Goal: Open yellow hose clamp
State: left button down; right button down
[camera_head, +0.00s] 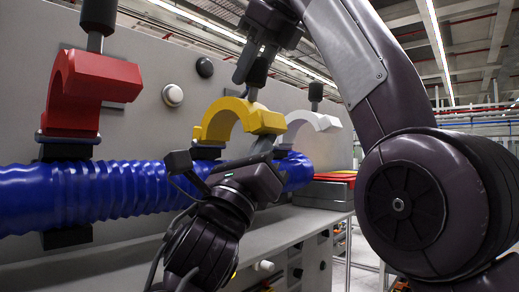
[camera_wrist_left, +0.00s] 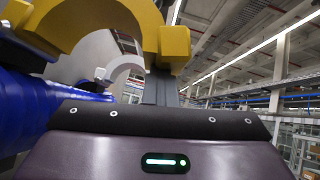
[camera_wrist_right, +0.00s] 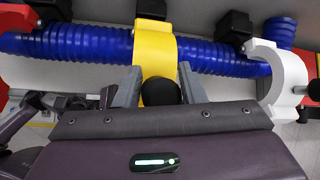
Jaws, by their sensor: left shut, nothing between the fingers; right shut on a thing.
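The yellow hose clamp (camera_head: 238,118) is a thick arch over the blue hose (camera_head: 120,192), with its front end raised clear of the hose. My right gripper (camera_head: 258,72) is above it, shut on the clamp's black handle (camera_wrist_right: 160,92), which shows between the fingers in the right wrist view. The clamp shows there too (camera_wrist_right: 154,50). My left gripper (camera_head: 264,144) is shut and empty, its fingers pointing up just under the clamp's front end. In the left wrist view the clamp's end (camera_wrist_left: 174,44) is by the fingers (camera_wrist_left: 160,86); whether they touch is unclear.
A red clamp (camera_head: 92,82) stands raised to the left and a white clamp (camera_head: 312,122) stands raised to the right. Knobs (camera_head: 173,95) stick out of the grey panel. A grey ledge (camera_head: 110,272) runs below the hose. My right arm covers much of the right side.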

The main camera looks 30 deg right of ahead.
pick_arm(q)
jog(key=shift+a+r+t, duration=0.3)
jog(key=shift+a+r, duration=0.15)
jog(key=shift+r, duration=0.35)
pick_arm(e)
jog(key=c, duration=1.2)
grip_release()
jog(key=shift+a+f+g, duration=0.1)
jog(key=shift+f+g, duration=0.2)
jog(key=shift+f, duration=0.1)
jog(key=shift+c, duration=0.2)
pick_arm(q)
jog(key=shift+s+d, duration=0.1)
jog(key=shift+d, duration=0.2)
pick_arm(e)
jog(key=shift+o, duration=1)
jog(key=shift+s+d, duration=0.15)
jog(key=shift+d, duration=0.15)
jog(key=shift+s+d+r, duration=0.1)
jog(key=shift+s+d, duration=0.1)
pick_arm(q)
jog(key=shift+s+d+f, duration=0.1)
jog(key=shift+s+f, duration=0.05)
pick_arm(e)
jog(key=shift+a+r, duration=0.1)
